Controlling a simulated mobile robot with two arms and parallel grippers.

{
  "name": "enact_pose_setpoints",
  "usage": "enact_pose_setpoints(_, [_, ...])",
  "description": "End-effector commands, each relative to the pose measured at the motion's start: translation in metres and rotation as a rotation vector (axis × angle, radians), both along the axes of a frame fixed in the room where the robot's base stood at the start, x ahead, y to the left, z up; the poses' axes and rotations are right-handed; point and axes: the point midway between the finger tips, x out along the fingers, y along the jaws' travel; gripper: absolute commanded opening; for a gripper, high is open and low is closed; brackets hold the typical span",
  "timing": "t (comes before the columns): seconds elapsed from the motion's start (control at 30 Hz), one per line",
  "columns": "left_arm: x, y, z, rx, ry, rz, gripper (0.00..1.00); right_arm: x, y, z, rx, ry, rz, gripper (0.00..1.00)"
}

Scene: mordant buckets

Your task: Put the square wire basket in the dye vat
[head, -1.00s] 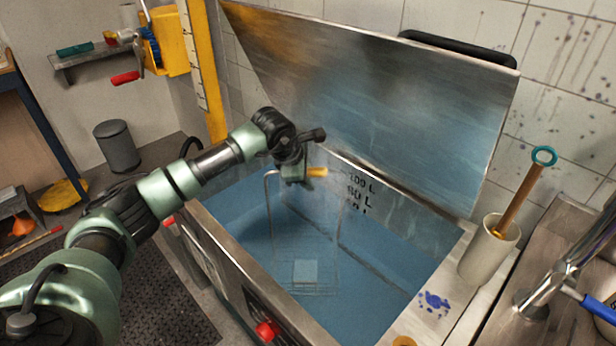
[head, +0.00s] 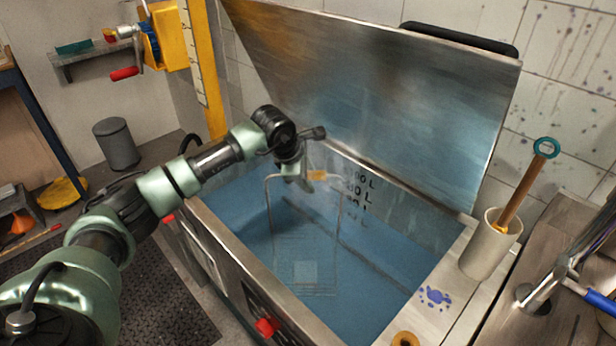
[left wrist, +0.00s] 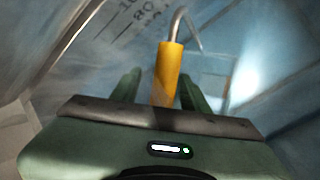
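The square wire basket (head: 342,225) hangs or stands upright inside the dye vat (head: 410,318). Its lower part is under the blue liquid, with a pale square (head: 305,272) showing faintly in it. I cannot tell whether it touches the vat floor. My left gripper (left wrist: 160,75) is at the basket's yellow handle (left wrist: 167,72). The handle lies between the two fingers, with a narrow gap showing at the left finger, so the fingers look open around it. The handle also shows in the head view (head: 317,175). My right gripper is out of view.
The vat's metal lid (head: 400,100) stands open behind. A white holder (head: 488,248) with a wooden-handled tool stands on the right ledge, near a blue stain (head: 435,297). A red knob (head: 267,327) is on the vat's front. The vat's right half is clear.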

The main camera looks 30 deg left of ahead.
Motion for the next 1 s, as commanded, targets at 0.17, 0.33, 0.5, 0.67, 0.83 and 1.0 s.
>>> enact_pose_setpoints(0.17, [0.0, 0.0, 0.003, 0.0, 0.0, 0.0, 0.45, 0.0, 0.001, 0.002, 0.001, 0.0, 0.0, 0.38])
enact_pose_setpoints(0.33, [0.0, 0.0, 0.02, 0.0, 0.0, 0.001, 0.45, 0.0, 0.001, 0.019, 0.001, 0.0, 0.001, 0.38])
enact_pose_setpoints(0.5, [-0.019, 0.005, 0.047, 0.002, -0.006, -0.001, 0.45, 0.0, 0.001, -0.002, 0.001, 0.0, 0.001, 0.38])
enact_pose_setpoints(0.67, [-0.036, 0.009, 0.079, 0.002, -0.005, 0.0, 0.45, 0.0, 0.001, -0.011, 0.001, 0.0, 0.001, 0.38])
enact_pose_setpoints(0.83, [-0.049, 0.011, 0.104, 0.001, -0.003, 0.001, 0.45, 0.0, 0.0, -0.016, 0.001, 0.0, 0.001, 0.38])
enact_pose_setpoints(1.0, [-0.056, 0.012, 0.116, -0.001, -0.001, 0.0, 0.45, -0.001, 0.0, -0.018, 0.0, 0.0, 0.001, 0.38])
